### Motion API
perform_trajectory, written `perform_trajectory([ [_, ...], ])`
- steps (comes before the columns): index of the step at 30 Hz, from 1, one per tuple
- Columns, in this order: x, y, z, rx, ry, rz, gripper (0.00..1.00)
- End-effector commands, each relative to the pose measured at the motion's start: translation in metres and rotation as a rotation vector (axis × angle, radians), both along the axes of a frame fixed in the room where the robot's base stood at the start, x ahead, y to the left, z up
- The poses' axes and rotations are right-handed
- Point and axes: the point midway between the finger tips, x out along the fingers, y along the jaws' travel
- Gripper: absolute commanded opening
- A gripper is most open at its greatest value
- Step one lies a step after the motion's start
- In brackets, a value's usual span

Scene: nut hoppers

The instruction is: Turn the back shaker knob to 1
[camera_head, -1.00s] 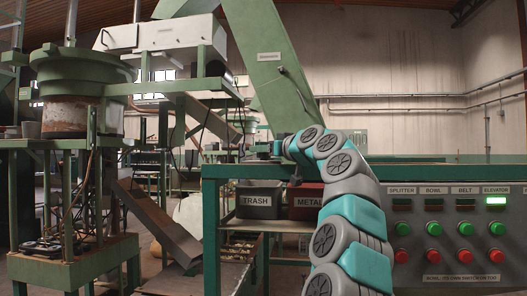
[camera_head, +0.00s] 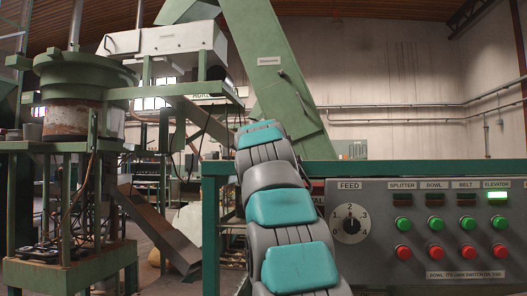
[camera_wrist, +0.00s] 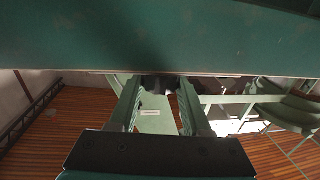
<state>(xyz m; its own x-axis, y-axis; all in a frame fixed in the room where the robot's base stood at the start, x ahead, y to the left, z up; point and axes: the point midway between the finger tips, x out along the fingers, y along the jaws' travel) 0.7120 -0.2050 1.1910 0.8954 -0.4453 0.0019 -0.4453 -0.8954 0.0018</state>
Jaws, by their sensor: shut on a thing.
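My gripper (camera_wrist: 161,86) shows in the wrist view, its two ribbed fingers reaching up from the dark palm to a wide dark green surface. The fingertips are closed around a small dark knob-like piece (camera_wrist: 160,82) at the edge of that surface. Its markings and setting are hidden, and I cannot tell for sure that it is the back shaker knob. In the head view my arm rises through the middle and hides the gripper. The white shaker trough (camera_head: 165,42) stands at the upper left; no knob on it can be made out.
A control panel (camera_head: 440,268) at the right carries a FEED dial (camera_head: 350,224) and green and red buttons; the ELEVATOR display is lit. A green bowl feeder (camera_head: 82,72) stands left. A green bench edge (camera_head: 211,235) and sloping chute (camera_head: 275,75) lie close to my arm.

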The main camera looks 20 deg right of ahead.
Motion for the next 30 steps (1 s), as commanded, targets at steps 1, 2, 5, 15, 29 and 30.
perform_trajectory([
  [1,0.0003,-0.0005,-0.0005,0.000,0.002,-0.017,0.00],
  [2,0.0003,-0.0006,-0.0006,0.000,0.002,-0.025,0.00],
  [5,0.0002,0.0004,0.0004,0.000,0.000,-0.048,0.00],
  [15,0.0004,-0.0004,-0.0001,0.002,0.002,-0.109,0.00],
  [29,-0.0003,-0.0017,0.0003,0.002,0.001,-0.179,0.00],
  [30,-0.0006,-0.0018,0.0006,0.002,0.001,-0.185,0.00],
])
